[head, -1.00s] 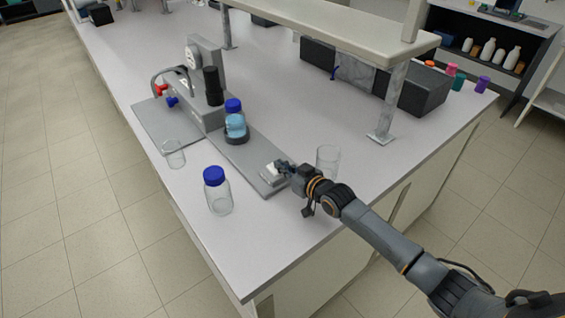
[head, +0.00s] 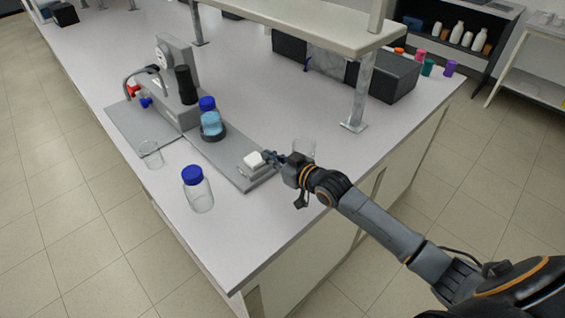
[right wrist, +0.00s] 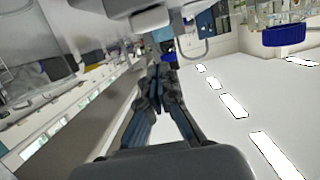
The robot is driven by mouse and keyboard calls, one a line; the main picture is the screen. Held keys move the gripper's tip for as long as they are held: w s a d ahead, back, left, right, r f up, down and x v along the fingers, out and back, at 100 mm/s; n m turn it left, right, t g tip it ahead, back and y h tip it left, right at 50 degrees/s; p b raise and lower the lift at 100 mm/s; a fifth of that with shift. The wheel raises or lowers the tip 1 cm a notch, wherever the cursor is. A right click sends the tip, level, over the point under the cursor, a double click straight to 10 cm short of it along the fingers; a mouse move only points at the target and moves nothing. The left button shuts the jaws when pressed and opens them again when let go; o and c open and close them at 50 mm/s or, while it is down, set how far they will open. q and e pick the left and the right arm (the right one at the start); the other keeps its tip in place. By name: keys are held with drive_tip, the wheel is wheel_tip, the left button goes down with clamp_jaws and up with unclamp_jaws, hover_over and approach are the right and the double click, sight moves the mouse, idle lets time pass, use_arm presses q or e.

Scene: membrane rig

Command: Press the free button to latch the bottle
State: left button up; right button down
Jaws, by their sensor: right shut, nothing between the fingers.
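The rig's grey baseplate (head: 222,160) carries a bottle with blue liquid (head: 211,123) and a blue cap, upright in a dark ring (head: 213,136). A white button (head: 253,158) sits on a small grey block at the plate's near end. My right gripper (head: 269,156) is shut and empty, its fingertips just right of the button; whether they touch it I cannot tell. The right wrist view shows its closed fingers (right wrist: 161,74). My left gripper is out of view.
A clear capped bottle (head: 198,190) and an empty beaker (head: 150,154) stand left of the plate. Another glass (head: 304,149) stands behind my right gripper. A shelf post (head: 361,92) rises behind. The bench's near corner is clear.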

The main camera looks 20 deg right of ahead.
drive_tip(key=v, duration=0.4)
drive_tip(key=shift+s+d+r+b, duration=0.1)
drive_tip(key=shift+s+r+b, duration=0.05)
drive_tip(key=shift+s+b, duration=0.25)
